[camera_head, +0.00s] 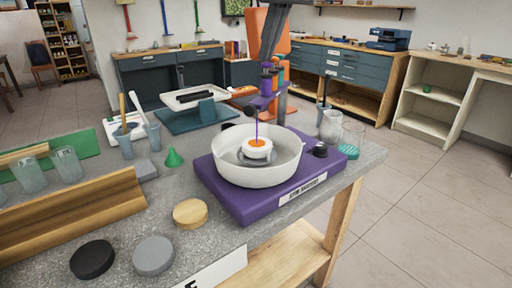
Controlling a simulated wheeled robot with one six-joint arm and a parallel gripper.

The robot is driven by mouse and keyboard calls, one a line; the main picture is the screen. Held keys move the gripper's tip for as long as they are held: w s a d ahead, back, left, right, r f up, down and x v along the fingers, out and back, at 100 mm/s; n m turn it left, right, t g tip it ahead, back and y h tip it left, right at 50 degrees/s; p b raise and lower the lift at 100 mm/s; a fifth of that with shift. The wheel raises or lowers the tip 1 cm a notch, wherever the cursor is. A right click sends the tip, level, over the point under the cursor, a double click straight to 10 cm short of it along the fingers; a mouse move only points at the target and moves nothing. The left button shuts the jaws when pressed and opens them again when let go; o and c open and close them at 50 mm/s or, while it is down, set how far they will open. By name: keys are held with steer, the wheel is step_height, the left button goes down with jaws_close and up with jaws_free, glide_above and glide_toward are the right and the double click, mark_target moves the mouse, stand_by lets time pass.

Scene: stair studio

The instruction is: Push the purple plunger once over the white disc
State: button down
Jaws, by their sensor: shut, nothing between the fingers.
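The purple plunger (267,84) stands upright on a purple bracket above the white bowl (240,175). A thin purple rod runs down from it towards the white disc. The white disc (256,154) sits on a grey round piece in the bowl and has an orange patch on top. The bowl stands on a purple base (247,208) with a label. My gripper (268,67) is at the plunger's top end, pointing down and shut, with nothing held. Its fingertips are small and dark here, so I cannot tell whether they touch the plunger.
Glass jars (331,127) stand behind the base at the right. A green cone (173,158), a wooden disc (190,213), a grey disc (153,255) and a black disc (92,259) lie at the left. A wooden rack (80,215) fills the left edge. The bench ends right of the base.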

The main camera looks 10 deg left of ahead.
steer(key=shift+f, duration=0.45)
steer(key=shift+r, duration=1.1)
step_height(320, 180, up, 6)
stand_by(0.7)
